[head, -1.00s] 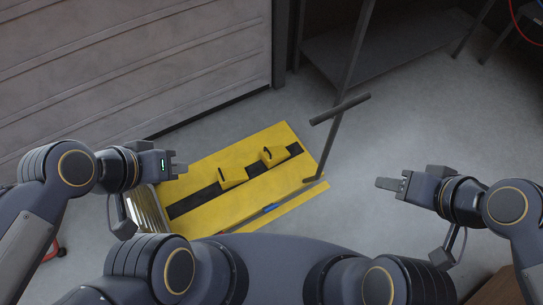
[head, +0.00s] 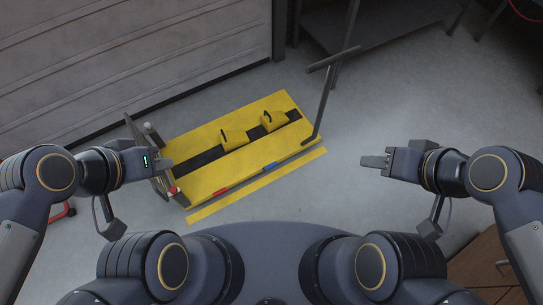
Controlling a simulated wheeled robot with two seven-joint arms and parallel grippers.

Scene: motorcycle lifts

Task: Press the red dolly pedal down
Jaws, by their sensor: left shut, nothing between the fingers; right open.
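A yellow lift platform (head: 210,178) with a black centre strip lies low on the floor. A small red pedal (head: 221,191) sits on its near long edge, toward the left end. A blue pedal (head: 270,167) is further right on the same edge. My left gripper (head: 168,163) is shut and empty; in the picture it overlaps the lift's left end, up and left of the red pedal. Its height above the lift is hard to tell. My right gripper (head: 367,161) is open and empty over bare floor, right of the lift.
Two yellow blocks (head: 234,139) stand on the platform. A dark T-handled post (head: 326,95) rises at its right end. A yellow strip (head: 258,185) lies on the floor in front. A grey shutter (head: 120,55) is behind, a wooden cabinet (head: 487,262) at lower right.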

